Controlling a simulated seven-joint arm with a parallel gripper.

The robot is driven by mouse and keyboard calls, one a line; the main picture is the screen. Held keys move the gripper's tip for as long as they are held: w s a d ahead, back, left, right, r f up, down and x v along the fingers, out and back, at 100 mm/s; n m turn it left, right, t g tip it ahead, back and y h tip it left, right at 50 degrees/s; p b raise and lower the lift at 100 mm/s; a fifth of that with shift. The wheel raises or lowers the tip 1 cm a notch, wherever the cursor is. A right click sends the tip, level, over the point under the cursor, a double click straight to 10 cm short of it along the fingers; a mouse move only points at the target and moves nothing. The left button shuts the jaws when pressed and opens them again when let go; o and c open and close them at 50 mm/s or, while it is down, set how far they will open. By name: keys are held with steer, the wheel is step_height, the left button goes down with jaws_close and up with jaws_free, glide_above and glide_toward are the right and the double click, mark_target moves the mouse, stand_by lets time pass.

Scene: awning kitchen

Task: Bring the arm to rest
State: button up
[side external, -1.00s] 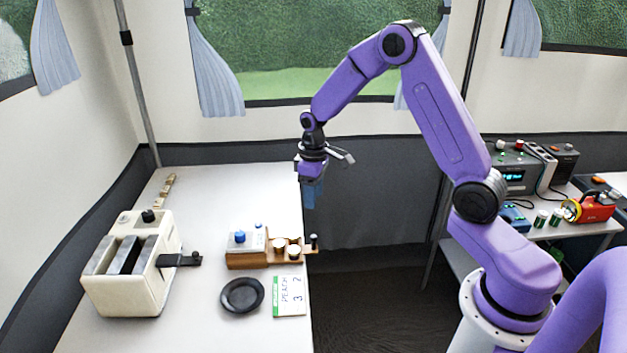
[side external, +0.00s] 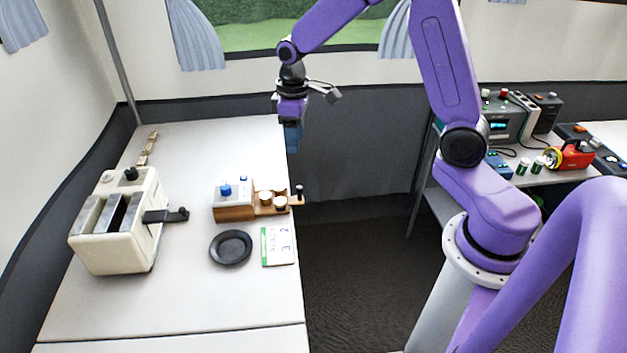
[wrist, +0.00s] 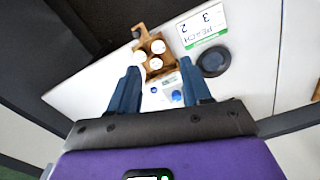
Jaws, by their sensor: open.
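My gripper (side external: 293,138) hangs from my purple arm, pointing down, in the air near the right edge of the white table (side external: 140,310). It touches nothing that I can see. In the wrist view its two blue fingers (wrist: 158,85) stand apart with nothing held between them. Below and beyond them is a wooden block (side external: 234,212) with a blue-knobbed top and several small round-topped jars (side external: 266,198) on its shelf.
A cream toaster-like machine (side external: 118,225) with a dark lever stands at the left. A black dish (side external: 231,247) and a card reading PEACH (side external: 278,246) lie in front of the block. A second table at right holds a red lamp (side external: 572,155) and electronics (side external: 497,122).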

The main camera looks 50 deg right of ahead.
steer(key=s+a+r+n, duration=0.2)
steer(key=s+a, duration=0.2)
steer(key=s, duration=0.3)
steer(key=s+a+r+n, duration=0.1)
steer(key=s+a+r, duration=0.1)
steer(key=s+a, duration=0.3)
steer(key=s+d+n, duration=0.1)
steer(key=s+n, duration=0.1)
steer(key=s, duration=0.6)
steer(key=s+d+r+n, duration=0.1)
steer(key=s+n, duration=0.1)
steer(key=s, duration=0.7)
steer(key=shift+s+d+r, duration=0.15)
steer(key=shift+d, duration=0.2)
